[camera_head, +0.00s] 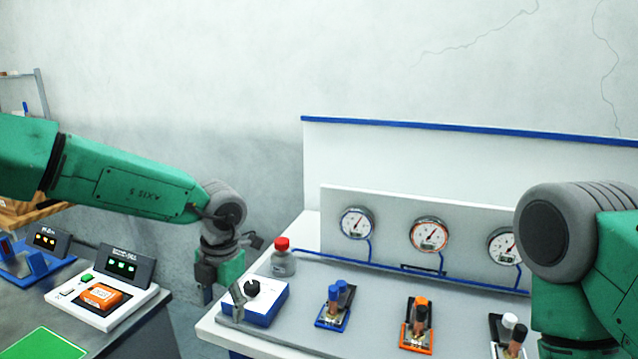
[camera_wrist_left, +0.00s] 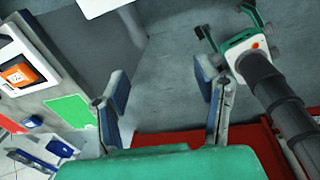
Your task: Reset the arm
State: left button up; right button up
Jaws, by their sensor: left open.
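My left arm (camera_head: 130,182) reaches in from the left, a green arm with a grey wrist bent down. My left gripper (camera_head: 222,298) hangs fingers down in front of the left end of the bench, beside the blue-and-white box with a black knob (camera_head: 256,303). In the left wrist view the gripper (camera_wrist_left: 162,82) is open, its two fingers wide apart with nothing between them. My right arm (camera_head: 578,262) stands at the right edge. Its gripper is out of the head view.
The grey bench (camera_head: 380,310) carries a red-capped bottle (camera_head: 283,258), blue, orange and white-black holders, and a gauge panel (camera_head: 395,205). A dark table (camera_head: 135,335) at the left holds an orange device (camera_head: 101,296) and a green mat (camera_head: 38,344).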

pick_arm(q)
jog(key=s+a+f+m+t+y+b, duration=0.1)
jog(key=s+a+f+m+b, duration=0.15)
jog(key=f+m, duration=0.4)
jog(key=s+a+f+m+t+y+b, duration=0.1)
jog(key=s+a+f+m+t+b, duration=0.2)
jog(key=f, duration=0.7)
jog(key=s+a+f+m+y+b, duration=0.1)
jog(key=s+a+f+m+b, duration=0.1)
jog(key=s+f+m, duration=0.5)
jog(key=s+f+m+g+h+b, duration=0.1)
jog(key=s+f+m+b, duration=0.1)
jog(key=s+f+m, duration=0.2)
jog(key=s+a+f+m+g+h+b, duration=0.1)
jog(key=s+f+m, duration=0.4)
jog(key=s, duration=0.6)
jog(key=s+a+f+m+g+h+b, duration=0.1)
jog(key=s+f+m+h+b, duration=0.1)
jog(key=s+m, duration=0.4)
notch_tip(320, 180, down, 2)
jog(key=shift+s+a+f+g+b, duration=0.15)
jog(key=shift+s+g+b, duration=0.3)
jog(key=shift+s, duration=0.7)
pick_arm(e)
notch_tip(320, 180, down, 14)
jog(key=shift+w, duration=0.25)
pick_arm(q)
jog(key=shift+w, duration=0.2)
